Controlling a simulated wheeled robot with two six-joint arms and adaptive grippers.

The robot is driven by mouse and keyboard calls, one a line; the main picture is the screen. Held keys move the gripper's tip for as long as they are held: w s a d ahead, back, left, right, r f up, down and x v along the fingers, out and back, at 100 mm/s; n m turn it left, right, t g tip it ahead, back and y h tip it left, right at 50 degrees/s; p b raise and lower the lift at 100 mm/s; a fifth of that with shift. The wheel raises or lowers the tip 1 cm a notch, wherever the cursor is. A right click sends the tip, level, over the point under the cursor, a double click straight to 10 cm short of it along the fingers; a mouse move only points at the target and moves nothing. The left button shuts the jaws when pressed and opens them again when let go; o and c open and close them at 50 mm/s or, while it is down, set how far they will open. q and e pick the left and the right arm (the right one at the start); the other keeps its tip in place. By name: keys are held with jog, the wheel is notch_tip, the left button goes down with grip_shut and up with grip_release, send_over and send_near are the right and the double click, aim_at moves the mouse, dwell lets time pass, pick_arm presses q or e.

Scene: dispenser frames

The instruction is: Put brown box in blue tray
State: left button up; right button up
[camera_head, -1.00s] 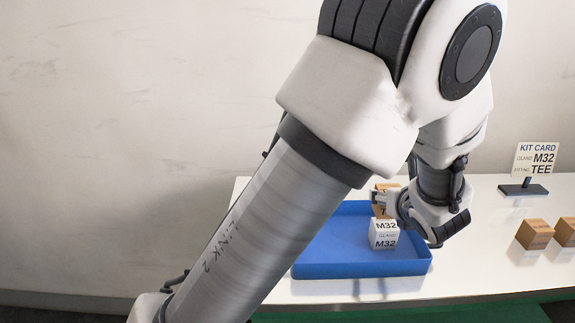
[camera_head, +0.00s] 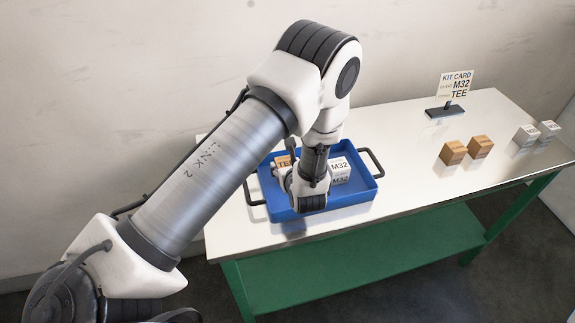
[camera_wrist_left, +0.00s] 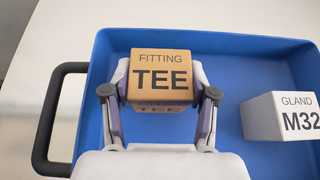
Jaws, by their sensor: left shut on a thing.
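The brown box, marked FITTING TEE (camera_wrist_left: 160,80), is between the fingers of my left gripper (camera_wrist_left: 160,97), which is shut on it. In the head view, the brown box (camera_head: 285,161) shows partly behind my left wrist, within the outline of the blue tray (camera_head: 350,197). I cannot tell whether it touches the tray floor. A white box marked GLAND M32 (camera_head: 340,168) stands in the tray to its right, apart from it. It also shows in the left wrist view (camera_wrist_left: 285,117). My right gripper is not in view.
The tray has black side handles (camera_head: 372,162) and sits on a white-topped table with a green frame. To the right stand two brown boxes (camera_head: 453,152) (camera_head: 479,146), two white boxes (camera_head: 525,136) (camera_head: 548,130) and a kit card reading M32, TEE (camera_head: 456,85).

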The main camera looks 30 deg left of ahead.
pick_arm(q)
jog(key=shift+w+d+f, duration=0.1)
jog(key=shift+d+f, duration=0.1)
jog(key=shift+f, duration=0.4)
jog(key=shift+a+f, duration=0.1)
jog(key=shift+f, duration=0.05)
jog(key=o, duration=1.2)
jog(key=shift+o, duration=0.6)
